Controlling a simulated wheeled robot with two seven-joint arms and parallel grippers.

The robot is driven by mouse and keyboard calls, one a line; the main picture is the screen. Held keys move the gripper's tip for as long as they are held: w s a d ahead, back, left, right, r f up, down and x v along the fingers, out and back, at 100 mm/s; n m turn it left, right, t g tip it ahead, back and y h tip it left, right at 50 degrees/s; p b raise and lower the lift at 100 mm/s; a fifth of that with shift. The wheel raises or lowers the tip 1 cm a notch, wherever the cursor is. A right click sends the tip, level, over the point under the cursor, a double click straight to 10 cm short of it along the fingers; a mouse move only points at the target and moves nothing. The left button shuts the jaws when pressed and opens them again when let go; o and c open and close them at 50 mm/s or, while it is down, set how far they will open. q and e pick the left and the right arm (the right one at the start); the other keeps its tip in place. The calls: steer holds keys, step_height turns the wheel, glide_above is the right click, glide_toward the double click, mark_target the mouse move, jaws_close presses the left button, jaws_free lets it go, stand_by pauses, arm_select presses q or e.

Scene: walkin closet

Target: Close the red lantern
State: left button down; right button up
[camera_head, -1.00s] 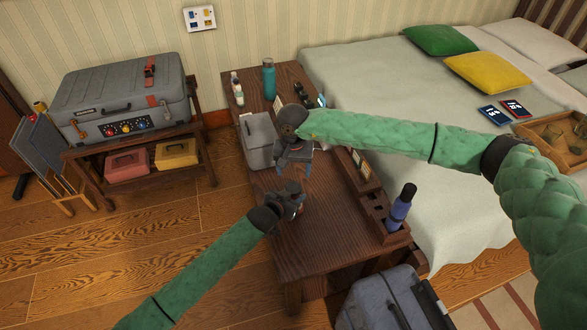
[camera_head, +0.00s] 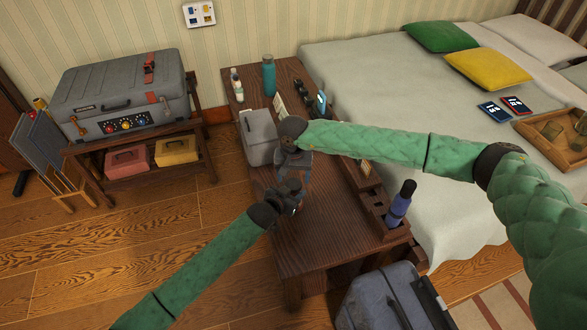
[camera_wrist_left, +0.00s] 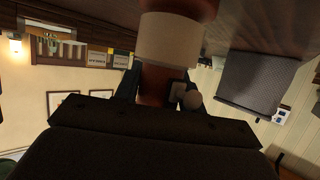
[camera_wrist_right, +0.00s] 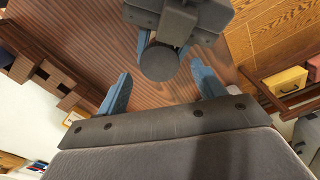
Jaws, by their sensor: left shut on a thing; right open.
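My left gripper (camera_head: 297,196) is above the dark wooden table. In the left wrist view its jaws are shut on a reddish cylinder with a cream band (camera_wrist_left: 168,40), seemingly the red lantern; a small pale knob (camera_wrist_left: 193,100) shows beside it. In the right wrist view a dark round end (camera_wrist_right: 159,62) sits at the left gripper's jaws; I cannot tell whether it belongs to the lantern. My right gripper (camera_wrist_right: 163,88) is open, its blue fingers spread around the near side of that end without visible contact. In the head view the grippers hide most of the lantern.
The table (camera_head: 315,235) carries a grey case (camera_head: 259,137), a teal bottle (camera_head: 269,76) and a purple bottle (camera_head: 399,204) in a wooden holder. The bed (camera_head: 375,75) is to the right. A grey suitcase (camera_head: 120,90) rests on a rack at left. The table's front part is clear.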

mark_target(294, 195)
steer(key=shift+f, duration=1.45)
steer(key=c, duration=1)
steer(key=m, duration=1.3)
steer(key=o, duration=1.1)
steer(key=shift+c, duration=0.2)
